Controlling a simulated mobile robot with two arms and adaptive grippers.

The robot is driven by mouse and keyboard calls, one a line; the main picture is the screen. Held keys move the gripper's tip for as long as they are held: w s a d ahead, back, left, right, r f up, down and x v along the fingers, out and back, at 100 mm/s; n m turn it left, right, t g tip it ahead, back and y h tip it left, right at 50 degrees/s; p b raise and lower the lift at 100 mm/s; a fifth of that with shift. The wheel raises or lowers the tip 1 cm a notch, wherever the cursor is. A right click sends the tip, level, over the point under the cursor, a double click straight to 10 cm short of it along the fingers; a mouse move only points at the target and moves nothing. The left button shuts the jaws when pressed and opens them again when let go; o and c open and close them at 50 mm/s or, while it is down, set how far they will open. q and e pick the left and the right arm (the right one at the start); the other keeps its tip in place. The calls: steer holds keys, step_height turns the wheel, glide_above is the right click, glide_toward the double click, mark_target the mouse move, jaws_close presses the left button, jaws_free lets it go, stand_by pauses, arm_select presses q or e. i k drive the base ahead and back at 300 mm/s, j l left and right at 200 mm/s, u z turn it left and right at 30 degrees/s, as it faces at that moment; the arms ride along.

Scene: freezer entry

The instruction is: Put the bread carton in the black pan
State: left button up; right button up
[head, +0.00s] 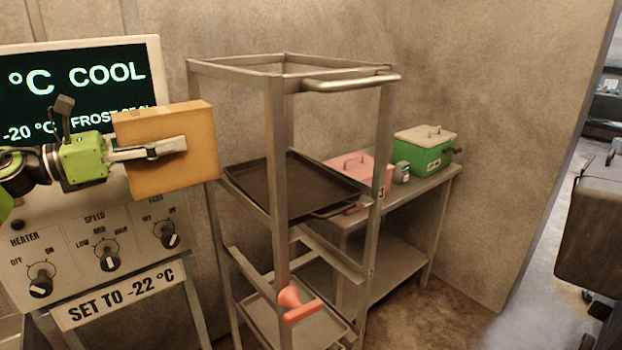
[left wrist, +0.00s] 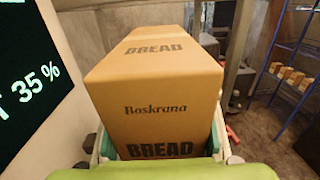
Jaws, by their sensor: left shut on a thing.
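The bread carton (head: 172,170) is a tan cardboard box, held up in front of the control panel at the left of the head view. My left gripper (head: 165,147) is shut on it, with a finger along its near side. In the left wrist view the carton (left wrist: 160,85) fills the middle, with "BREAD" and "Boskrana" printed on it. The black pan (head: 310,185) lies flat on the upper level of a metal rack, right of the carton and apart from it. It looks empty, though a rack post hides part of it. My right gripper is not in view.
The metal rack (head: 277,130) has upright posts and a top rail with a handle (head: 350,80) above the pan. An orange-red object (head: 297,305) is lower on the rack. Behind stands a table (head: 425,185) with a pink box (head: 360,172) and a green box (head: 422,152).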

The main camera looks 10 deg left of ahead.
mark_target(289, 185)
steer(key=i+l, duration=0.7)
steer(key=l, duration=0.2)
